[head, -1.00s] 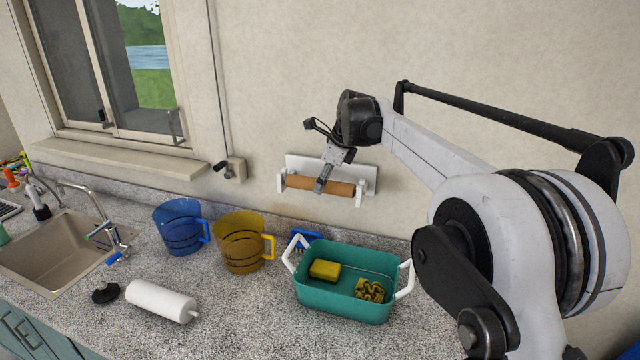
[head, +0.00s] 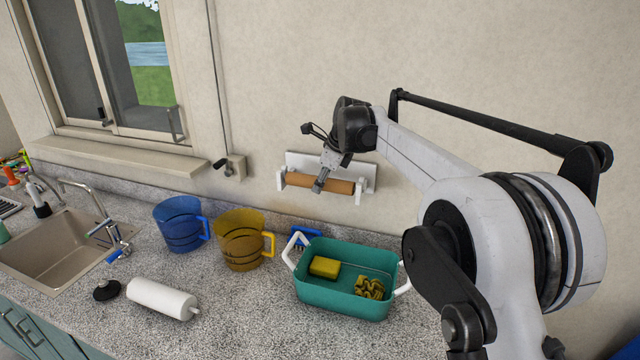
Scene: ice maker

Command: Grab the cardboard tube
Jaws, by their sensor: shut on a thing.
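The brown cardboard tube (head: 338,186) lies level in a white holder (head: 366,176) on the wall above the counter. It spans between the holder's two side arms. My gripper (head: 319,187) reaches down to the tube from above, near its middle, and is shut on it. The fingers hide a small part of the tube, and the far finger is hard to make out.
Below stand a teal basket (head: 345,301) with sponges, an amber jug (head: 238,240) and a blue jug (head: 180,224). A white paper roll (head: 162,299) lies on the counter near the sink (head: 60,253).

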